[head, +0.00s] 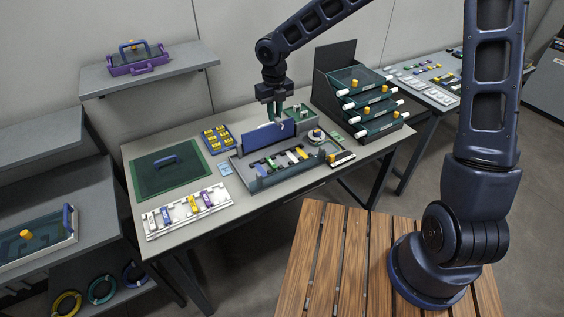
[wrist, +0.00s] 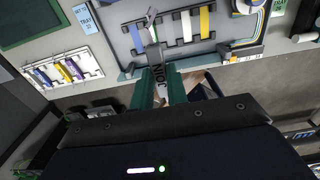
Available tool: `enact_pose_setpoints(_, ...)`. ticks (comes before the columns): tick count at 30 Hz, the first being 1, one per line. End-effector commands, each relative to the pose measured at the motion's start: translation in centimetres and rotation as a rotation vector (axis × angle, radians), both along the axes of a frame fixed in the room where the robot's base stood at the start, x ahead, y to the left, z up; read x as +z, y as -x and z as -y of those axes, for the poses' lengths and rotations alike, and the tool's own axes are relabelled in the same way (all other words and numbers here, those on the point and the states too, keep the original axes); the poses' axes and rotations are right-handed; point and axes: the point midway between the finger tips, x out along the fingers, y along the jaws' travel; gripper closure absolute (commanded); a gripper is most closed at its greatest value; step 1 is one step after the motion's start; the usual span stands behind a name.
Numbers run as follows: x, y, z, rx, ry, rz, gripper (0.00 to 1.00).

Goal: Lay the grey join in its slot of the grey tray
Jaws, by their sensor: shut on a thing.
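My gripper (head: 277,119) hangs over the work table, above the grey tray (head: 262,184), close to an upright blue panel (head: 265,139). In the wrist view, its two green fingers (wrist: 163,84) are shut on a dark grey piece with lettering, the grey join (wrist: 157,63). The join is not distinct in the head view. The grey tray also shows in the wrist view (wrist: 206,48), beyond the fingertips, with white, yellow and blue bars lying across it. Whether the join touches the tray, and which slot is under it, I cannot tell.
A white tray (head: 150,232) with several coloured pieces lies at the front left of the table. A green mat (head: 165,183) with a blue handle is behind it. A rack (head: 325,90) of green trays stands at the right. The blue panel is a near obstacle.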

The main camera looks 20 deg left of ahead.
Motion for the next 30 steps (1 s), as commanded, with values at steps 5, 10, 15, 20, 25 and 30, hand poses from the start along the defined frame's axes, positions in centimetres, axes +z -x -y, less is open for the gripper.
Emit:
enact_pose_setpoints(5, 0.0, -1.3, 1.6, 0.0, 0.001, 0.001, 1.0)
enact_pose_setpoints(10, -0.8, -1.6, 2.0, 0.002, 0.001, -0.001, 1.0)
enact_pose_setpoints(15, -4.1, -1.5, 2.0, 0.004, 0.003, -0.003, 1.0)
enact_pose_setpoints(20, -7.5, -1.5, 1.9, 0.004, 0.003, -0.001, 1.0)
enact_pose_setpoints(25, -11.3, -1.4, 1.9, 0.005, 0.004, -0.002, 1.0)
enact_pose_setpoints(30, -14.4, -1.5, 1.9, 0.003, 0.002, -0.001, 1.0)
